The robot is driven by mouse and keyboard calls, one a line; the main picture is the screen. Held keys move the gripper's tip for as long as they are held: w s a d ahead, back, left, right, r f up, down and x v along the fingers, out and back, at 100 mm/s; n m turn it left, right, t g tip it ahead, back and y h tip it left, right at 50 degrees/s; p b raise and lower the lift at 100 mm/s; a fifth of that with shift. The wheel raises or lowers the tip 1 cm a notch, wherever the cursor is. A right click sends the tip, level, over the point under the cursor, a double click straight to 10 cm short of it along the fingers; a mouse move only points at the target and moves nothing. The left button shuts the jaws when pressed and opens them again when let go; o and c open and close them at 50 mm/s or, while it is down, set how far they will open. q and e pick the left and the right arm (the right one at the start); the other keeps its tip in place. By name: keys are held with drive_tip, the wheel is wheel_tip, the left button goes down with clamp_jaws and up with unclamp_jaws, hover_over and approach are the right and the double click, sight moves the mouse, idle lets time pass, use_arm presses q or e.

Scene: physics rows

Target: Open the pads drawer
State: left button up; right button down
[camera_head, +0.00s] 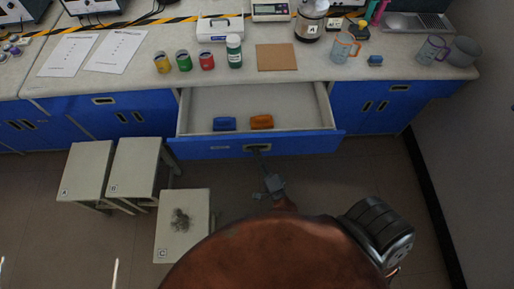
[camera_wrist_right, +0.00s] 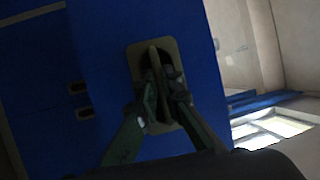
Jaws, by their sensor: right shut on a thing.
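The drawer (camera_head: 205,152) has a blue front and stands pulled out from the counter in the head view. Inside it lie a blue item (camera_head: 224,124) and an orange item (camera_head: 261,121), with bare floor around them. My right gripper (camera_head: 258,152) is at the handle in the middle of the drawer front. In the right wrist view my right gripper (camera_wrist_right: 163,98) is shut on the drawer handle (camera_wrist_right: 153,50), within its tan recessed plate. The gripper partly hides the handle. My left gripper is not in view.
The counter (camera_head: 150,85) holds several coloured jars, a brown board (camera_head: 276,57), papers and beakers. Stools (camera_head: 135,168) stand at left; the nearest one (camera_head: 182,225) carries a grey tangled thing. Floor shows right of the drawer.

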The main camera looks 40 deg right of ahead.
drive_tip(key=c, duration=2.3)
unclamp_jaws()
drive_tip(key=shift+c, duration=0.2)
drive_tip(key=shift+s, duration=0.1)
drive_tip(key=v, duration=1.1)
drive_tip(key=shift+s, duration=0.4)
